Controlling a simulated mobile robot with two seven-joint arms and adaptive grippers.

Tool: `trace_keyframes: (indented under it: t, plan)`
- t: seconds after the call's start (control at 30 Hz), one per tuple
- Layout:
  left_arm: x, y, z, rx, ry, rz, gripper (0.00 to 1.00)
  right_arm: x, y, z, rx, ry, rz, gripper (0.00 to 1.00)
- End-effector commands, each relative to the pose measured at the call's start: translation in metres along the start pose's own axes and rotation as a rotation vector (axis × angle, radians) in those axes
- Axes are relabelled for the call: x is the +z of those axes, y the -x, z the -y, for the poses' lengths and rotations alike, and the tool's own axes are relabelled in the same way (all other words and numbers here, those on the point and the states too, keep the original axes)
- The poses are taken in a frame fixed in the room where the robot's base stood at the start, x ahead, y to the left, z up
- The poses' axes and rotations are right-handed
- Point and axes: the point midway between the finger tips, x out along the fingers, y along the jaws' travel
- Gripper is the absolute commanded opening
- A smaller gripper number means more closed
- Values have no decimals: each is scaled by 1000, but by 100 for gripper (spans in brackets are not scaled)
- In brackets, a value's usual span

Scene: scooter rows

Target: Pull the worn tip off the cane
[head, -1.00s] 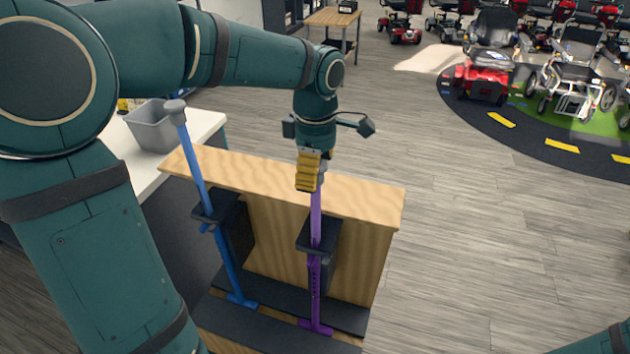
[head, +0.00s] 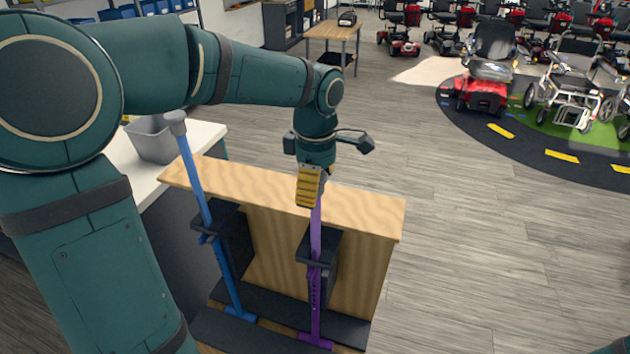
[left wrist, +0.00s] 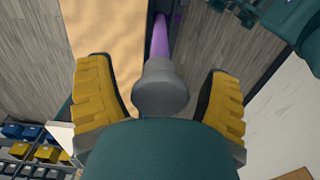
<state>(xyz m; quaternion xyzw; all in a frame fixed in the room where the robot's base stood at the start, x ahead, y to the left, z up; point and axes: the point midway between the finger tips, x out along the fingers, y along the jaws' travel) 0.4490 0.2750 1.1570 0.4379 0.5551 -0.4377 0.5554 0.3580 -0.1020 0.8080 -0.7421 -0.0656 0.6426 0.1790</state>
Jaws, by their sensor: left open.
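A purple cane (head: 315,245) stands upside down in a dark clamp on a wooden stand, its handle at the bottom. In the left wrist view its shaft (left wrist: 160,40) leads to a rounded grey tip (left wrist: 162,88). My left gripper (head: 310,187) is at the cane's top end. In the left wrist view the yellow fingers of the gripper (left wrist: 165,100) are open, one on each side of the tip, with gaps on both sides. In the head view the fingers hide the tip. My right gripper is not in view.
A blue cane (head: 202,190) with a grey tip stands in a second clamp to the left. The wooden stand (head: 375,213) has a raised back panel. A grey bin (head: 152,140) sits on a white counter (head: 208,135) behind. Open floor lies to the right.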

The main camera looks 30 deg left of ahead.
Motion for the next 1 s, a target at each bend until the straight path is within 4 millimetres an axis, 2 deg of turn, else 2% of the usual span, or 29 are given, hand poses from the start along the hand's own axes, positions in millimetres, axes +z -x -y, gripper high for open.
trace_keyframes:
  t: [0.67, 0.77, 0.8, 0.9, 1.0]
  plan:
    - [0, 0, 0, 0, 0, 0, 79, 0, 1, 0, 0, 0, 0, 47]
    - [0, 0, 0, 0, 0, 0, 48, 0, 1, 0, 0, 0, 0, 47]
    - [0, 0, 0, 0, 0, 0, 34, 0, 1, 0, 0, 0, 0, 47]
    - [0, 0, 0, 0, 0, 0, 0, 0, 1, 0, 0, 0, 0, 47]
    - [0, 0, 0, 0, 0, 0, 0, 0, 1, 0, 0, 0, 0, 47]
